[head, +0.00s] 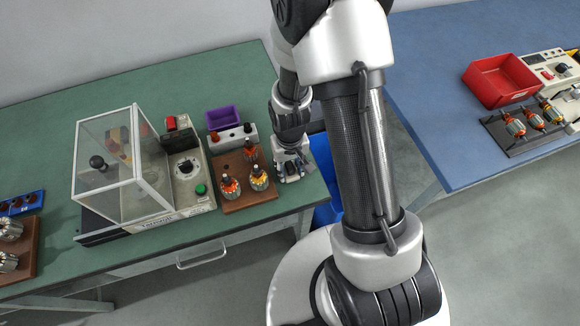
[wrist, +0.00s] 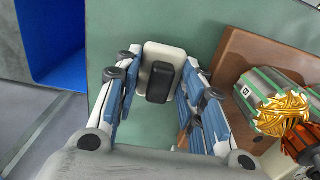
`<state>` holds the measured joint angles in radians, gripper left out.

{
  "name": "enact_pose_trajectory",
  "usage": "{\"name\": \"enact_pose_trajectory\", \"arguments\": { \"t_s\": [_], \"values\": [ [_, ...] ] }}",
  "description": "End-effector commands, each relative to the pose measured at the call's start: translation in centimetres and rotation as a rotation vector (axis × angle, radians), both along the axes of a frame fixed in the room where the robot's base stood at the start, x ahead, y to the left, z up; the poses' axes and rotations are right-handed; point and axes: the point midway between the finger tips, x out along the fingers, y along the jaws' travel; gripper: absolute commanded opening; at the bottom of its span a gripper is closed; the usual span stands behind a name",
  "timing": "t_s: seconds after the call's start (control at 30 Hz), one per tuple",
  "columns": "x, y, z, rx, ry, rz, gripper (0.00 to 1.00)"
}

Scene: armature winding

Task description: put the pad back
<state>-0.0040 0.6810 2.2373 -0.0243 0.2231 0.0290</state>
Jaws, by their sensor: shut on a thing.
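The pad (wrist: 161,82) shows in the wrist view as a pale, rounded block with a black raised part. It sits between my fingertips. My gripper (wrist: 158,85) is shut on it, one blue-grey finger on each side. In the head view my gripper (head: 291,176) is low over the green bench (head: 235,70), near its right front edge and just right of the brown wooden board (head: 240,197).
Several wound armatures (head: 259,178) stand on the brown board close to my gripper. A purple bin (head: 223,117) and a tester with a clear cover (head: 108,165) are further left. A blue bin (wrist: 55,40) stands beyond the bench edge.

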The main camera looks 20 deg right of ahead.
Motion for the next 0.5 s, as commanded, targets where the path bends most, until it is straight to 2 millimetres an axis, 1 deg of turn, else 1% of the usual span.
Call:
{"name": "enact_pose_trajectory", "arguments": {
  "t_s": [0.1, 0.13, 0.4, 0.5],
  "values": [
    [-0.02, 0.0, -0.49, 0.0, 0.001, 0.0, 0.14],
    [-0.02, 0.0, -0.37, 0.0, 0.001, 0.0, 0.39],
    [-0.03, 0.0, -0.31, 0.0, 0.001, 0.0, 0.57],
    [-0.03, 0.0, -0.31, 0.0, 0.001, 0.0, 0.57]
  ]
}}
